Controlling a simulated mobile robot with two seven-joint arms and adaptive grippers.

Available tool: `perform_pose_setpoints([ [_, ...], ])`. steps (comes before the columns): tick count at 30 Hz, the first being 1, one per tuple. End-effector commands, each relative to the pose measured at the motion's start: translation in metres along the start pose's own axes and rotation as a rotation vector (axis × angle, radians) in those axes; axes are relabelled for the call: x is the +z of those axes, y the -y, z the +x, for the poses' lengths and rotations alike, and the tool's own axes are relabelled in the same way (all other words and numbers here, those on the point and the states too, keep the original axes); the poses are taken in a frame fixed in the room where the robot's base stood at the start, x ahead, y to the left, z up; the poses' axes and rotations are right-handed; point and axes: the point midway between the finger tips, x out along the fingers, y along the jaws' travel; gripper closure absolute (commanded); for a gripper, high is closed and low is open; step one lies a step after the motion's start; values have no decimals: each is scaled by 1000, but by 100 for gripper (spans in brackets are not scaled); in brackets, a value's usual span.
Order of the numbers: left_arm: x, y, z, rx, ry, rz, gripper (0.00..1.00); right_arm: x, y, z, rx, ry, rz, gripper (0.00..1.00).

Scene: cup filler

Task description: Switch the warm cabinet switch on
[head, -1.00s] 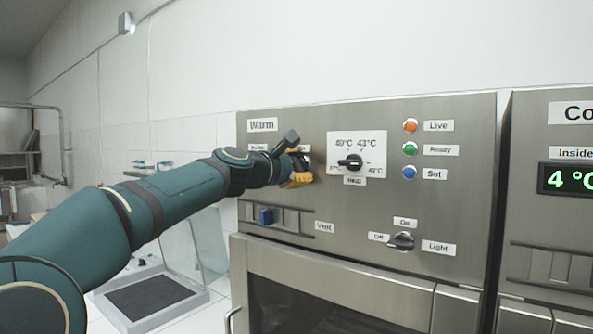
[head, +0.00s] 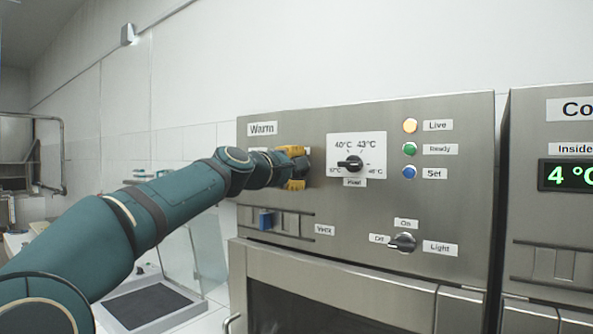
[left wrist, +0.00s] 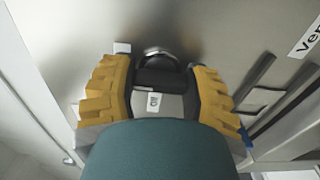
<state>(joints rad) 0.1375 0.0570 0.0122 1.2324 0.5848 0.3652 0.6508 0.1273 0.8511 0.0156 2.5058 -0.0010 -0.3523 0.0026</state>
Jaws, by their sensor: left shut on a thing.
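The warm cabinet (head: 460,210) has a steel front with a "Warm" label at its upper left. My left gripper (head: 296,168) is at the panel's upper left, below that label, with one yellow finger above the other. In the left wrist view, my left gripper (left wrist: 162,84) has its yellow fingers on either side of a dark switch knob (left wrist: 158,80) and is shut on it. In the head view the gripper hides this switch. My right gripper is not in view.
Right of the gripper is a temperature dial (head: 350,163). Green Ready (head: 409,149) and blue Set (head: 409,172) lamps sit under Live. Below are a blue vent slider (head: 265,220) and a light knob (head: 403,242). A cold cabinet (head: 551,225) stands at right.

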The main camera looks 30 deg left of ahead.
Motion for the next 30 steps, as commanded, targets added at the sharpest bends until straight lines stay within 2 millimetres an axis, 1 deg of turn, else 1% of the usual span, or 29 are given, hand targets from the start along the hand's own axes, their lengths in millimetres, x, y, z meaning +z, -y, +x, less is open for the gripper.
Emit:
perform_pose_setpoints([
  [11,0,0,0,-1,1,5,86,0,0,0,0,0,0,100],
  [12,0,0,0,-1,1,5,44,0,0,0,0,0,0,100],
  [14,0,0,0,-1,1,5,23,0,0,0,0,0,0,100],
  [15,0,0,0,-1,1,5,17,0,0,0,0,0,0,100],
  [25,0,0,-2,0,0,4,17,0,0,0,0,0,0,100],
  [28,0,0,-8,0,0,4,17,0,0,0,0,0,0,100],
  [30,0,-1,-17,1,-1,5,17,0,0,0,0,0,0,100],
])
